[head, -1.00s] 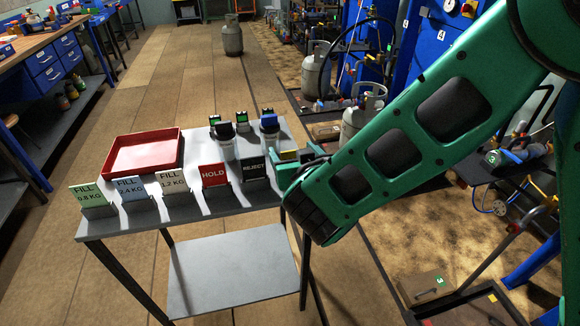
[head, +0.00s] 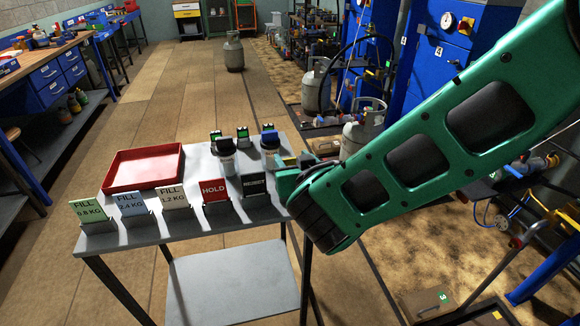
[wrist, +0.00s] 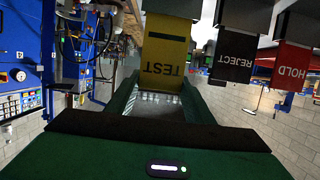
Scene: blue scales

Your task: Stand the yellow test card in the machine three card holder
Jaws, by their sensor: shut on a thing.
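The yellow test card (wrist: 166,50) shows in the wrist view, upside down, with its TEST lettering near my fingers. Its far edge meets a grey block (wrist: 180,6) like those under the neighbouring cards. My gripper (wrist: 160,92) is shut on the card's free edge. In the head view my gripper (head: 284,178) is at the table's right end, beside the black reject card. Only a bit of yellow (head: 290,160) shows there; the rest is hidden by my gripper. I cannot make out the machine three card holder.
The grey table (head: 150,233) carries a row of cards: green, blue, beige, the red hold card (head: 215,192) and black reject card (head: 254,185). A red tray (head: 143,187) and lidded tubs stand behind. Gas cylinders and blue machines (head: 440,60) are at right.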

